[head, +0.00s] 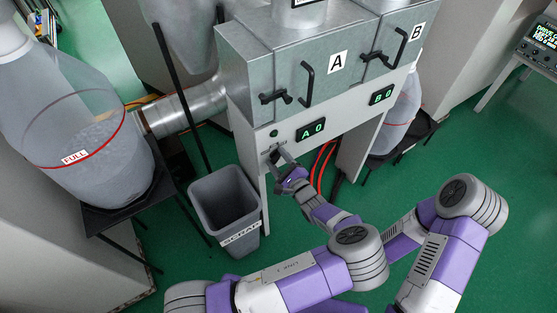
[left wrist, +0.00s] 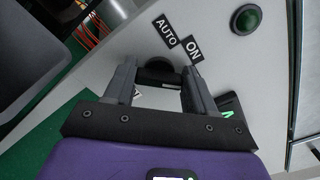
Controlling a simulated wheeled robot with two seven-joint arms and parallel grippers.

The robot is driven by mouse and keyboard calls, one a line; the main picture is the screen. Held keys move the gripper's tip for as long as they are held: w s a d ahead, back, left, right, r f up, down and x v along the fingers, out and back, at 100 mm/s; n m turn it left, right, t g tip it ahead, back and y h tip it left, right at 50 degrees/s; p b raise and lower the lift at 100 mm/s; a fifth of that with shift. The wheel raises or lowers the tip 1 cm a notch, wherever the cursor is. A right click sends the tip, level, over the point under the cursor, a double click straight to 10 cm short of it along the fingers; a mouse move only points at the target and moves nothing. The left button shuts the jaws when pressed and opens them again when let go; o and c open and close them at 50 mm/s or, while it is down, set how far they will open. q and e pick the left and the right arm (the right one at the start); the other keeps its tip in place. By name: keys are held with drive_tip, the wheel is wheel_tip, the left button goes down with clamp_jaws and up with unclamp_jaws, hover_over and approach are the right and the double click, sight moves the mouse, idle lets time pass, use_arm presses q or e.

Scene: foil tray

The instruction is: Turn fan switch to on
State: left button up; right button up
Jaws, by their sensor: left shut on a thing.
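The fan switch is a dark round knob (left wrist: 186,69) on the pale panel, seen in the left wrist view between my gripper's fingers. An AUTO label (left wrist: 166,31) and an ON label (left wrist: 193,48) sit beside its rim. My left gripper (head: 277,158) reaches the panel below the cabinet in the head view. In the left wrist view my left gripper (left wrist: 160,82) is shut on the fan switch, with a finger on either side. The fingers partly hide the knob, so its pointing direction cannot be told. My right arm shows in the head view, but its gripper does not.
A dark green lamp (left wrist: 246,19) is above the labels. Displays reading A 0 (head: 310,130) and B 0 (head: 382,95) are on the panel. A grey SCRAP bin (head: 225,205) stands to the left. Red hoses (head: 323,165) hang behind my wrist. Green floor is open at right.

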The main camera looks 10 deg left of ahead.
use_arm(q)
drive_tip(key=shift+r+m+p, duration=0.15)
drive_tip(key=shift+m+p, duration=1.45)
drive_tip(key=shift+m, duration=0.3)
drive_tip(key=m+p, duration=0.1)
drive_tip(key=m, duration=0.2)
drive_tip(key=shift+w+d+p, duration=0.1)
drive_tip(key=shift+p, duration=0.2)
drive_tip(key=shift+m+p, duration=0.35)
drive_tip(key=shift+m, duration=0.65)
drive_tip(key=o, duration=1)
drive_tip(key=shift+o, duration=0.2)
